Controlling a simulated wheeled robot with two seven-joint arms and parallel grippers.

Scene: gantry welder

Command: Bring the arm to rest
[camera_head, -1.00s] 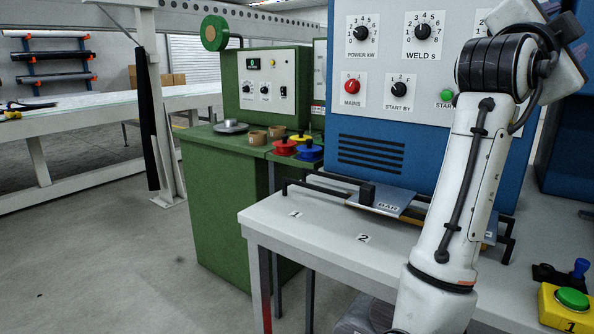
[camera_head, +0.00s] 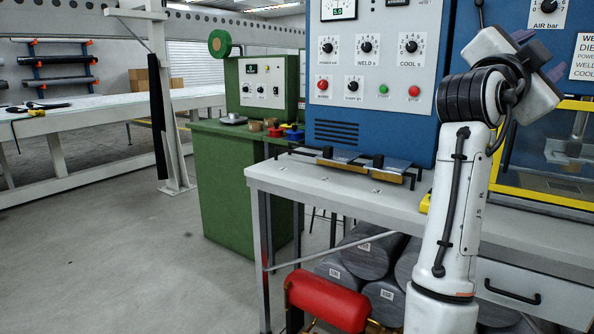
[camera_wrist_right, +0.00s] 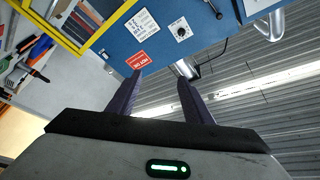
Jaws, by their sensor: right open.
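My right arm (camera_head: 452,210) rises from the bottom right of the head view, its forearm upright and its wrist bent over at the top. My right gripper (camera_head: 545,54) is up at the upper right, in front of the blue machine and away from the bench. In the right wrist view the two dark fingers of the gripper (camera_wrist_right: 158,80) stand apart with nothing between them, so it is open and empty. My left arm and left gripper are in neither view.
A blue control cabinet (camera_head: 377,75) stands behind a grey bench (camera_head: 330,190). A yellow-framed machine (camera_head: 540,195) stands close on the right. A red cylinder (camera_head: 327,300) and several grey rolls (camera_head: 367,262) lie below the bench. Open floor (camera_head: 110,270) is at left.

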